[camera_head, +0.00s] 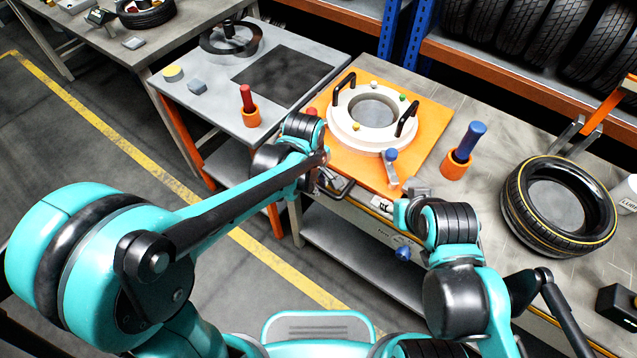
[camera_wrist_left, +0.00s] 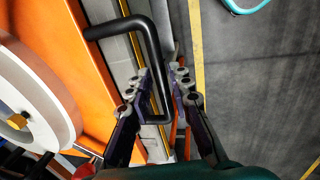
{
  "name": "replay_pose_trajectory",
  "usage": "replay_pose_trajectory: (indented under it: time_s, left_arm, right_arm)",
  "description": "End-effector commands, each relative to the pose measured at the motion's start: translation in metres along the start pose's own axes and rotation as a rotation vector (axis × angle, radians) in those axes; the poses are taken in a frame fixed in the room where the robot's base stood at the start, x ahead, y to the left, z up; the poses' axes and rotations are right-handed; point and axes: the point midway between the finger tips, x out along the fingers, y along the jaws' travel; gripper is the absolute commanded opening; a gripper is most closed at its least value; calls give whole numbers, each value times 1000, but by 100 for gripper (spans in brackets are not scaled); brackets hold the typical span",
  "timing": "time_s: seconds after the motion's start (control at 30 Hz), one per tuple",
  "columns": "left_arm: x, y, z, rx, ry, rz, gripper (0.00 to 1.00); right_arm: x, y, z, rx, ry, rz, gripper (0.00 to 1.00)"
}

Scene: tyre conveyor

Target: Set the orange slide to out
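The orange slide (camera_head: 425,135) is a flat plate on the bench, with a white ring fixture (camera_head: 343,122) on it. In the left wrist view its orange surface (camera_wrist_left: 62,30) fills the upper left. A black bar handle (camera_wrist_left: 150,45) sticks out from its front edge; the handle also shows in the head view (camera_head: 338,190). My left gripper (camera_wrist_left: 163,82) is at the handle, with its fingers on either side of the bar and apart. In the head view its fingers are mostly hidden behind my arm. My right gripper (camera_head: 413,200) is near the bench's front edge, mostly hidden behind its wrist.
A blue-handled tool in an orange holder (camera_head: 457,160) and a tyre (camera_head: 560,205) stand to the right. A red-handled tool in an orange holder (camera_head: 250,115) stands on the left grey table (camera_head: 215,100). The floor before the bench is clear.

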Motion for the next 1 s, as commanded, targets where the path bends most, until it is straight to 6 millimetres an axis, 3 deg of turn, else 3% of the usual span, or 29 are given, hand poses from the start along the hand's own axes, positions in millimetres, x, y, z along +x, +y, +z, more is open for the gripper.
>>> replay_pose_trajectory:
  time_s: [0.3, 0.47, 0.67, 1.0]
  left_arm:
    - [0, -1, 0, 0, 0, 0, 0]
    - [-3, -13, 0, -1, 0, -1, 0]
    - [-11, -49, 0, -2, 1, -3, 0]
    - [-27, -128, 0, -3, 0, -3, 0]
  right_arm:
    - [0, 0, 0, 0, 0, 0, 40]
    - [-2, 0, -2, 0, 0, 0, 40]
    - [-8, 0, -6, 0, 0, 0, 40]
    - [-22, 0, -16, 0, 0, 0, 40]
